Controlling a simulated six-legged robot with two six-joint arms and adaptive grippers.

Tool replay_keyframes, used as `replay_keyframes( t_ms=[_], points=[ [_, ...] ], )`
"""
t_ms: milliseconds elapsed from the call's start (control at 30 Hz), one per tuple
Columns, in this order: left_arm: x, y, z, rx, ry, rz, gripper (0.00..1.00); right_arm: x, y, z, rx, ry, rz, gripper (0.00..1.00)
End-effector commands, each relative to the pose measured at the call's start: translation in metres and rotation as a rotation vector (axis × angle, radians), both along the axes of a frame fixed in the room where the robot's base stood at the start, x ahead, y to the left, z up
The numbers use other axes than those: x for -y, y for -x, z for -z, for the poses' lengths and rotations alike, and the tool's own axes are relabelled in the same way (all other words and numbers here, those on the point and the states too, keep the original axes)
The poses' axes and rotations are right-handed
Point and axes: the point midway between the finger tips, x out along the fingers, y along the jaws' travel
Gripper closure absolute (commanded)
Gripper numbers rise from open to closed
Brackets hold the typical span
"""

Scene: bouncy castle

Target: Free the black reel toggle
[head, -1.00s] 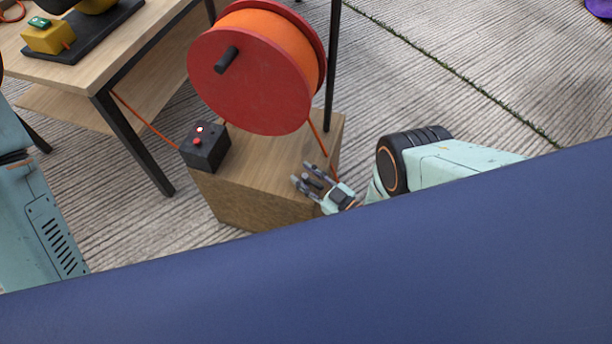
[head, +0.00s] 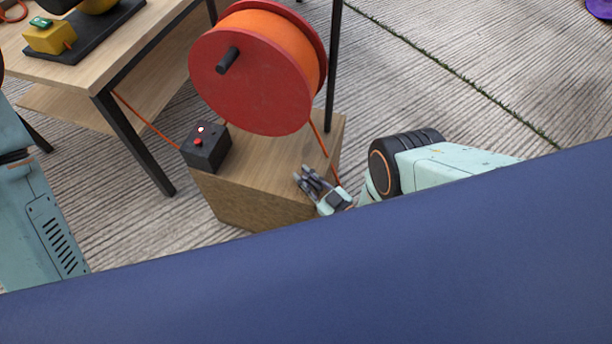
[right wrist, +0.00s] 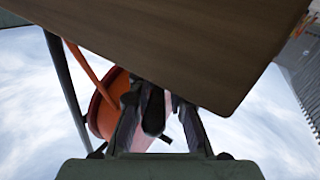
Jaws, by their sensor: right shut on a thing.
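The red reel (head: 245,85) with orange cord stands above a wooden block (head: 245,200); a black handle (head: 229,60) sticks out of its face. My right gripper (head: 306,176) is at the block's right front edge, its fingers close together. In the right wrist view, the fingers (right wrist: 155,112) are shut on the dark, rounded black toggle (right wrist: 153,110), just by the wooden block's edge (right wrist: 190,50). The reel shows behind them in that view (right wrist: 102,112). The toggle is hard to make out in the head view. My left gripper is out of view.
A black box (head: 206,147) with a red button and a lit lamp sits on the block's left corner. An orange cord (head: 146,122) runs from it towards the wooden table (head: 110,60). A dark post (head: 333,65) rises beside the reel. A broad blue surface (head: 320,270) fills the foreground.

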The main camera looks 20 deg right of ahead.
Motion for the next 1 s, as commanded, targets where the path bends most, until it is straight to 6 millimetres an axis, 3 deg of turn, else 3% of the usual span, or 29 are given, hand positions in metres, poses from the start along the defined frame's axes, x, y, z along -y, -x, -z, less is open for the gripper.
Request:
replay_keyframes(
  t_ms=[600, 1000],
  points=[
    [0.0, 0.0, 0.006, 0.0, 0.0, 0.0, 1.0, 0.002, -0.001, 0.0, 0.005, 0.003, 0.51, 1.0],
    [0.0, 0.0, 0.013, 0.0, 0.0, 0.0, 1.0, 0.004, 0.0, 0.0, 0.005, 0.004, 0.7, 1.0]
  ],
)
